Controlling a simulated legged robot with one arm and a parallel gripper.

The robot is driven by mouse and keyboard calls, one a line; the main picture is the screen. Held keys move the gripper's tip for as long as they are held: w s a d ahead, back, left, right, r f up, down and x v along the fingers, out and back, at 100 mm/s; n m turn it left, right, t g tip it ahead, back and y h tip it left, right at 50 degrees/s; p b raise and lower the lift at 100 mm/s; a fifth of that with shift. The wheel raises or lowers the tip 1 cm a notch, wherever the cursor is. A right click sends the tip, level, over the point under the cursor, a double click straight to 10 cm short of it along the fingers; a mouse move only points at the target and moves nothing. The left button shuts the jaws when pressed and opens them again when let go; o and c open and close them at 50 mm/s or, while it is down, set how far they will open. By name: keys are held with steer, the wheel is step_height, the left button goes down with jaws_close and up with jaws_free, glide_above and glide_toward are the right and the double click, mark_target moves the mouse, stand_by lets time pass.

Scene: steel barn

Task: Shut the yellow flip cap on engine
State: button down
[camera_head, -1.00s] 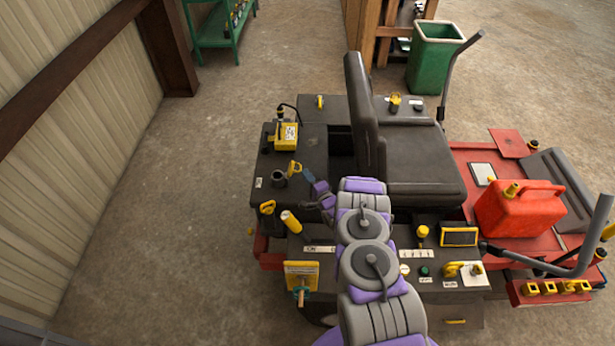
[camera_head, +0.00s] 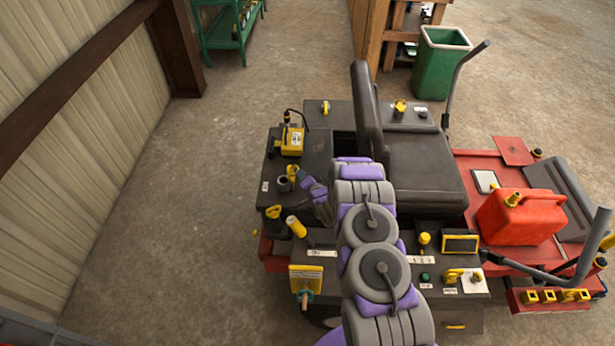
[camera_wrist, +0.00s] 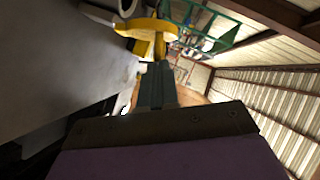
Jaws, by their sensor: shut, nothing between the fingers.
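The yellow flip cap (camera_head: 293,171) stands raised at the right edge of its dark round filler neck (camera_head: 284,184) on the black engine housing; the neck's mouth is uncovered. My gripper (camera_head: 307,183) is just right of the cap, with its fingers shut and empty. In the wrist view the cap (camera_wrist: 150,27) is a yellow disc just beyond the shut fingers (camera_wrist: 156,82), with the pale neck rim (camera_wrist: 127,7) past it. The fingertips look very close to the cap; I cannot tell whether they touch.
A yellow box (camera_head: 292,142) with a black cable is behind the neck. A yellow-handled part (camera_head: 273,212) and a yellow cylinder (camera_head: 296,227) are in front. The black seat (camera_head: 418,172) is right of my arm. Bare floor lies left of the machine.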

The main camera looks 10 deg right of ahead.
steer(key=w+a+f+n+g+h+p, duration=0.1)
steer(key=a+n+h+p, duration=0.3)
steer(key=a, duration=0.5)
steer(key=shift+w+a+n+g+h, duration=0.45)
steer(key=shift+n+g+h, duration=0.45)
steer(key=shift+n, duration=0.4)
steer(key=shift+a+f, duration=0.1)
steer(key=shift+f, duration=0.05)
steer(key=shift+r, duration=0.2)
